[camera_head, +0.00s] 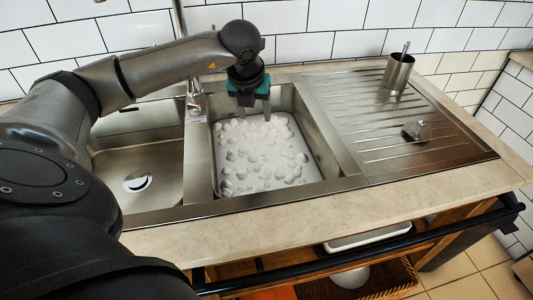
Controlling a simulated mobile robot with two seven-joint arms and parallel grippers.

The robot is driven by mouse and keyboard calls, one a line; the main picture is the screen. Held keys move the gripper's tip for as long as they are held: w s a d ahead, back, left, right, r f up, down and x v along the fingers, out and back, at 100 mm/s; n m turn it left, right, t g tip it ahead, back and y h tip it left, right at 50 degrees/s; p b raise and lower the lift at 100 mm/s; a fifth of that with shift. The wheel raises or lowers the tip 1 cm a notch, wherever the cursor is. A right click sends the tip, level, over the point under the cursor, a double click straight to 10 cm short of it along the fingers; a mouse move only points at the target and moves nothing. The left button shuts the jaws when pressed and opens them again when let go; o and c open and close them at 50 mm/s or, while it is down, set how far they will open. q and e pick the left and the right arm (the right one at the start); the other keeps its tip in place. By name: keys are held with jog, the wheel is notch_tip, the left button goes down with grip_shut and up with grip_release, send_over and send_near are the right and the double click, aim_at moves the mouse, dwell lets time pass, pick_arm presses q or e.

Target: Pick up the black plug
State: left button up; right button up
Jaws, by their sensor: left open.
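My left gripper (254,112) points down over the far part of the right basin (335,170), which holds white foam (262,155). Its two fingers are apart, with nothing seen between them. Whether the fingertips touch the foam I cannot tell. I cannot clearly make out a black plug. A small dark, shiny object (413,130) lies on the ribbed drainboard (370,110), to the right of the gripper; it is too small to identify. The left basin (150,155) is empty except for a round drain (137,182). My right gripper is not in view.
A metal cup (398,72) with a utensil stands at the back of the drainboard. A faucet (195,100) rises behind the basins, near my left arm. A dark rail (360,252) runs along the counter front. A wicker basket (385,280) sits below.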

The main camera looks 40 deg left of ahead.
pick_arm(q)
notch_tip(320, 180, down, 5)
jog(key=b, duration=0.4)
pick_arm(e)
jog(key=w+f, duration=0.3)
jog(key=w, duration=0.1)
pick_arm(q)
jog(key=b, duration=0.3)
send_near(261, 155)
jog(key=x, duration=0.2)
jog(key=shift+w+f, duration=0.1)
jog(key=shift+f, duration=0.15)
jog(key=shift+w+a+f, duration=0.1)
jog(key=shift+w+f, duration=0.05)
jog(key=shift+f, duration=0.25)
jog(key=shift+b+x, duration=1.1)
jog(key=shift+x, duration=0.85)
jog(key=shift+w+a+f, duration=0.15)
jog(key=shift+f, duration=0.4)
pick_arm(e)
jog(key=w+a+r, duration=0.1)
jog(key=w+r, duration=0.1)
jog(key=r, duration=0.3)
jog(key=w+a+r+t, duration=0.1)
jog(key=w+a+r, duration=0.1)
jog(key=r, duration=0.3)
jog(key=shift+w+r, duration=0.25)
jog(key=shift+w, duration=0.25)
